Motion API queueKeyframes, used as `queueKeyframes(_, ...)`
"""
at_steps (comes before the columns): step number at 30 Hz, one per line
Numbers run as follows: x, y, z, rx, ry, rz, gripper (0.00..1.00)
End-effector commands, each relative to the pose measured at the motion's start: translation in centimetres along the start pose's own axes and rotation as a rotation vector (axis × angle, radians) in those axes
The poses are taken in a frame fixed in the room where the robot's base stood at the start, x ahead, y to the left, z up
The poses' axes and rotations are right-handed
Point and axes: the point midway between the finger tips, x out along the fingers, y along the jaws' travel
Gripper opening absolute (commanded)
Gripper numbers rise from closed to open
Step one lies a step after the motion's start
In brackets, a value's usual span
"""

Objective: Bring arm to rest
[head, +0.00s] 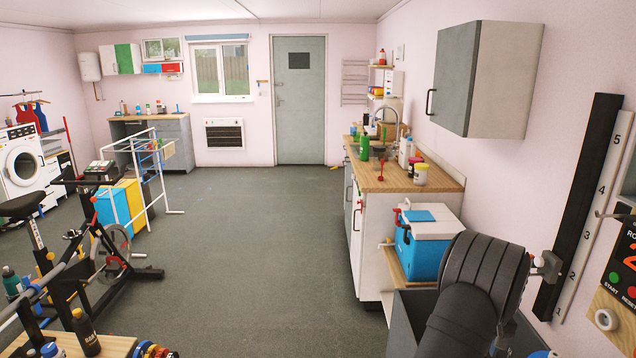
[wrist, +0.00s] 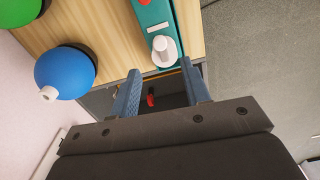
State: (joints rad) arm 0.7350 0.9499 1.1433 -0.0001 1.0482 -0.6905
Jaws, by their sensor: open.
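My gripper (wrist: 160,70) shows in the wrist view with its two blue-grey fingers spread apart. Nothing is held between them. Beyond the fingertips is the edge of a wooden surface (wrist: 110,22), with a dark gap below it where a small red thing (wrist: 151,101) shows. A teal box-like thing (wrist: 153,17) with a white fitting (wrist: 163,50) lies on the wood just past the fingertips. I cannot tell whether the fingers touch anything. In the head view I cannot make out the gripper's fingers. No plate pile can be made out with certainty.
In the head view, a blue-and-white cooler (head: 424,255) stands by the counter (head: 392,178), under a wall cabinet (head: 505,85). An exercise bike (head: 100,250) stands left. The middle floor is clear.

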Motion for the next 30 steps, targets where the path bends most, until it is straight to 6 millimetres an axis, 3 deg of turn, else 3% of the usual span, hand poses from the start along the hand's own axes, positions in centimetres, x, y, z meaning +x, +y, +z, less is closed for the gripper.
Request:
queueKeyframes(12,8.6,-0.1,0.1,0.000,-0.003,-0.003,0.43)
queueKeyframes(30,8.2,-1.4,-0.3,0.371,0.000,0.000,0.43)
